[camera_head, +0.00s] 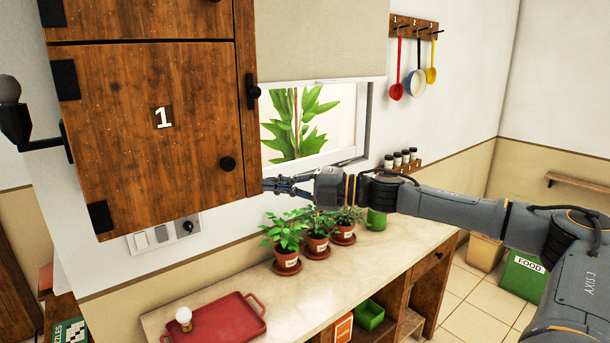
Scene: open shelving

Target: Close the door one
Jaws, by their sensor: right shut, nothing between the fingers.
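Door one (155,125) is a brown wooden cabinet door marked with a white 1. It has black hinges on its left edge and a round black knob (228,163) near its lower right. It looks flush with the cabinet front, though a small gap cannot be ruled out. My right gripper (268,185) reaches in from the right and is shut and empty. Its fingertips are just right of the door's lower right edge; whether they touch the cabinet cannot be told. My left gripper is not in view.
Potted plants (317,244) stand below my right gripper on the counter (385,262), with a green mug (376,220) beside them. A red tray (225,330) lies at the front. A wall lamp (14,115) is left of the cabinet. Utensils (414,82) hang at the back.

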